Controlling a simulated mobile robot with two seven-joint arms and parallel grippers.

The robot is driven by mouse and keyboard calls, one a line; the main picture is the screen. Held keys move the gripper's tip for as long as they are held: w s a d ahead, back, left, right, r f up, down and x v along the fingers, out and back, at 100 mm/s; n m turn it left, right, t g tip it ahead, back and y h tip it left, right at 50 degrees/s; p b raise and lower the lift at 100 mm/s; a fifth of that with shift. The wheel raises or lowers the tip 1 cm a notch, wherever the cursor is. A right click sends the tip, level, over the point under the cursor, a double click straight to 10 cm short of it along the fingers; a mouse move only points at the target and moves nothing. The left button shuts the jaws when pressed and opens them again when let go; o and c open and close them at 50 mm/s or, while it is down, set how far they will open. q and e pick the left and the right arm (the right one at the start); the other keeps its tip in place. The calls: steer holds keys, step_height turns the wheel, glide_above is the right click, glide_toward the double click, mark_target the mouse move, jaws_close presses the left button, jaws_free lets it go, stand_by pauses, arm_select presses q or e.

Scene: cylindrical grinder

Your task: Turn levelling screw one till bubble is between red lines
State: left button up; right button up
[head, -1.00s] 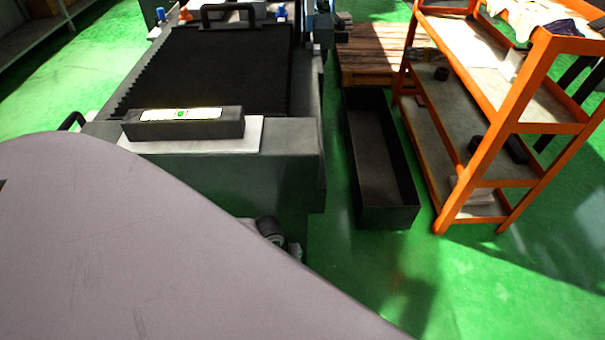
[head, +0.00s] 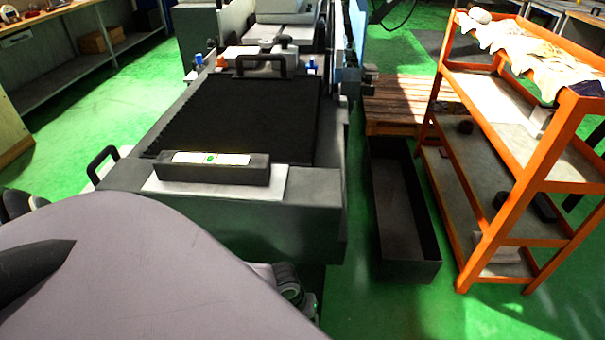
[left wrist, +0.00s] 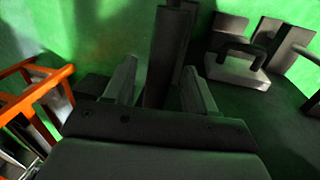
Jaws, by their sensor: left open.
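In the head view a dark spirit level (head: 212,174) lies on a white plate (head: 158,184) at the near end of the grinder. Its pale strip holds a green bubble (head: 210,158) near the middle; the red lines are too small to make out. I cannot pick out levelling screw one for certain. In the left wrist view my left gripper (left wrist: 159,66) is open, its two fingers apart. A dark upright post (left wrist: 166,58) shows between and beyond them; I cannot tell whether they touch it. My right gripper does not show.
A black bellows cover (head: 240,115) lies behind the level. To the right stand a long black open bin (head: 405,262), a wooden pallet (head: 395,105) and an orange shelf rack (head: 545,160). The rack also shows in the left wrist view (left wrist: 45,88).

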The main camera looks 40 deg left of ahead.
arm_select(q)
steer(key=r, duration=0.1)
steer(key=r+p, duration=0.1)
steer(key=r, duration=0.3)
steer(key=shift+s+a, duration=0.3)
steer(key=shift+a, duration=0.1)
steer(key=shift+s+a+r, duration=0.1)
steer(key=shift+r, duration=0.65)
